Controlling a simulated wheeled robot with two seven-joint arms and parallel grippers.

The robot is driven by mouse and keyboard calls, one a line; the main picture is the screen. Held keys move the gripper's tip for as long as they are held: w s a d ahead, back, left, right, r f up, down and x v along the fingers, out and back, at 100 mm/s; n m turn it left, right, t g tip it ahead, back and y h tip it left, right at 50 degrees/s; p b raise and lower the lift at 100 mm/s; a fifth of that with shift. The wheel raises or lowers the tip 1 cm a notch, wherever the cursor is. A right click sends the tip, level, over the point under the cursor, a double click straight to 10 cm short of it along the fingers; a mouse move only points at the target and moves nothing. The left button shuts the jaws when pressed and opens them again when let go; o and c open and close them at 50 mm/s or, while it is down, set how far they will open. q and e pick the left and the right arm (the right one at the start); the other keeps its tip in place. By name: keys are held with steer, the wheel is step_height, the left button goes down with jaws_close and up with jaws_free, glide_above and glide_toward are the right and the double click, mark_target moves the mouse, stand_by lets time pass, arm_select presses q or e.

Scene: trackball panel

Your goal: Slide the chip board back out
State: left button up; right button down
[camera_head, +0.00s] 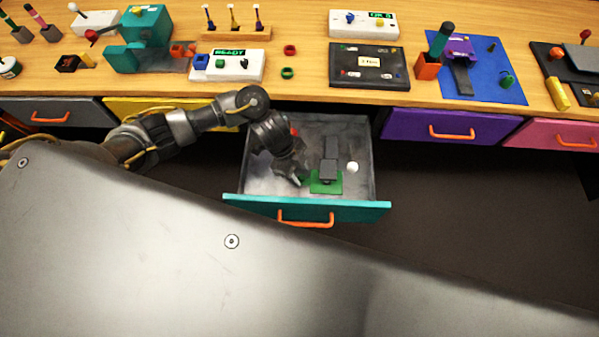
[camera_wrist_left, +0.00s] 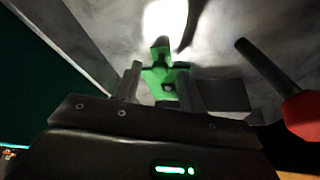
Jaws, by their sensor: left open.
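A green chip board (camera_head: 326,188) lies in the open teal drawer (camera_head: 375,210), at a dark grey block (camera_head: 328,171) with a strip behind it. My left gripper (camera_head: 299,181) reaches down into the drawer just left of the board. In the left wrist view a green piece (camera_wrist_left: 165,74), seemingly part of the board, shows between the two open fingers of the left gripper (camera_wrist_left: 160,82). I cannot tell whether either finger touches it. How far the board sits in the block is unclear. My right gripper is not in view.
A white ball (camera_head: 352,167) lies right of the block. A red-handled tool (camera_wrist_left: 302,112) with a dark shaft shows at the right in the wrist view. The drawer walls stand close around. The wooden tabletop (camera_head: 300,32) behind holds several gadgets.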

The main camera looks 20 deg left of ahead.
arm_select(q)
steer(key=shift+d+f, duration=0.15)
steer(key=shift+f, duration=0.15)
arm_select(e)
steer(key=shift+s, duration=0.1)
arm_select(q)
jaws_close()
